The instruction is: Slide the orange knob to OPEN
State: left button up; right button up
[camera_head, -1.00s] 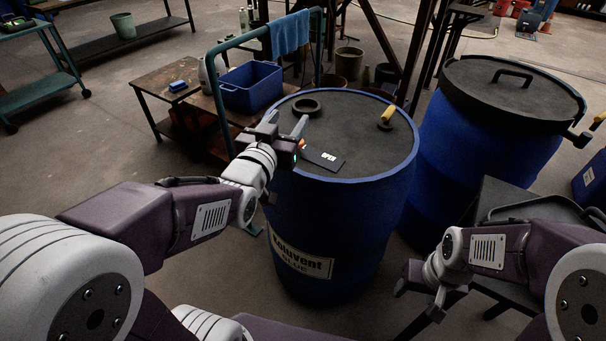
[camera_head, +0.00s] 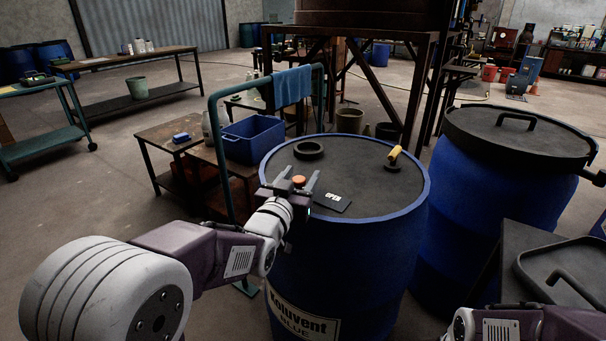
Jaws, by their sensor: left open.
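The orange knob (camera_head: 298,181) shows between the two fingers of my left gripper (camera_head: 301,173), at the near left part of the blue drum's dark top. The fingers are open, one on each side of the knob; I cannot tell whether either touches it. A dark plate marked OPEN (camera_head: 332,199) lies on the drum top (camera_head: 355,165), just right of the gripper. The gripper body hides the plate's left part and the knob's base. My right gripper is out of view; only part of its arm shows at the bottom right.
A dark ring (camera_head: 309,150) and a yellow-handled valve (camera_head: 394,156) stand on the drum top, farther back. A second lidded blue drum (camera_head: 465,190) stands to the right. A cart with a blue bin (camera_head: 253,140) and a teal rail (camera_head: 216,150) is close on the left.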

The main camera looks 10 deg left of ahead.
pick_arm(q)
jog(key=shift+w+d, duration=0.1)
jog(key=shift+w, duration=0.8)
grip_shut()
dwell(0.8)
